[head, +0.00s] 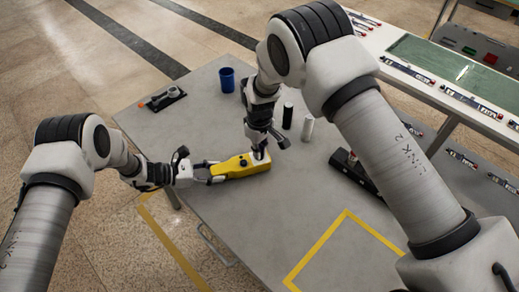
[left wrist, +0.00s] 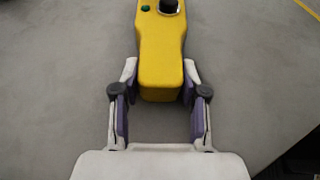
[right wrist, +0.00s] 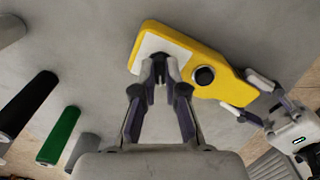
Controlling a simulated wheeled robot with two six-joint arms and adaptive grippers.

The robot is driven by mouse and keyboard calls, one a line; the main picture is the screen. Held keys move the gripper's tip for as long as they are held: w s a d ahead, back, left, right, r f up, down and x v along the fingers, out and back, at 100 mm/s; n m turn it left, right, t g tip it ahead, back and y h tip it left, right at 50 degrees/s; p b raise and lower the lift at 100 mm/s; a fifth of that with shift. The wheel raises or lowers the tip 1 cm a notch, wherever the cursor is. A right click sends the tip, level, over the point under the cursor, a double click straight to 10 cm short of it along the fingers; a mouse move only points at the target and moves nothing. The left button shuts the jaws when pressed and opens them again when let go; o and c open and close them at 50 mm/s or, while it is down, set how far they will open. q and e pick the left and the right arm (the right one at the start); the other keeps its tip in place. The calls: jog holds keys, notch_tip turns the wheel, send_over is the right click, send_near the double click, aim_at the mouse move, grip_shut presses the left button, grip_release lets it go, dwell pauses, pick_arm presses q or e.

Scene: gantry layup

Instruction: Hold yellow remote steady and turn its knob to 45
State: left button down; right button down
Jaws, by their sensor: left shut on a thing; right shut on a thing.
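The yellow remote (head: 235,167) lies on the grey table. My left gripper (head: 208,173) is shut on its narrow end, with one finger on each side in the left wrist view (left wrist: 160,90). My right gripper (head: 261,153) comes down from above at the other end. In the right wrist view its fingertips (right wrist: 160,66) are closed together over the white panel (right wrist: 150,45), around the knob, which they mostly hide. A round black control (right wrist: 204,76) stands uncovered in the middle of the remote. A small green button (left wrist: 145,8) shows in the left wrist view.
Black (head: 288,115) and white (head: 307,129) cylinders stand close behind my right gripper; a green one (right wrist: 58,135) shows in the right wrist view. A blue cup (head: 227,79) and a black tray (head: 163,101) are farther back. The yellow-taped area (head: 318,246) in front is clear.

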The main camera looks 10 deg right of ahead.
jog(key=m, duration=0.5)
dwell(0.5)
jog(key=c, duration=1.2)
grip_release()
notch_tip(320, 180, up, 12)
